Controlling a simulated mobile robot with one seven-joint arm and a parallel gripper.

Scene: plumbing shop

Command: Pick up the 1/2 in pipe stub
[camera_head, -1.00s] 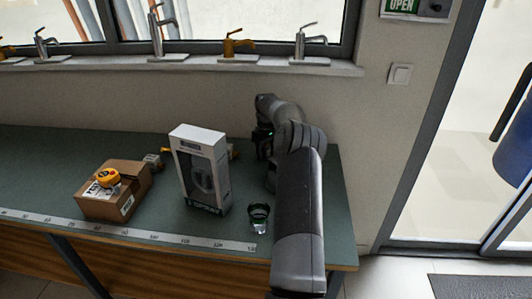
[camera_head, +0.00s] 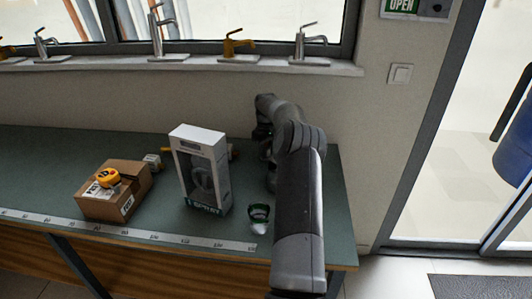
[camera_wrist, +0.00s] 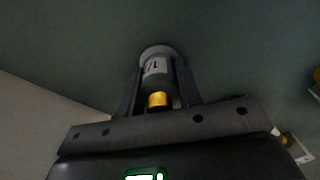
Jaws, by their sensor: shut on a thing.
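The pipe stub (camera_wrist: 155,68) is a short grey cylinder with a white label that appears to read 1/2. A brass-coloured piece (camera_wrist: 158,100) shows at its near end. In the wrist view my gripper (camera_wrist: 160,75) is shut on the stub, with one dark finger on each side of it. The dark green bench top lies behind the stub; I cannot tell whether they touch. In the head view the gripper is mostly hidden by my own arm, near the back right of the bench, and the stub cannot be seen there.
A tall white box (camera_head: 203,172) stands left of my arm. A small green-and-white roll (camera_head: 258,218) sits near the front edge. A cardboard box (camera_head: 112,192) with a yellow tape measure (camera_head: 108,177) is farther left. A ruler strip (camera_head: 130,232) runs along the front.

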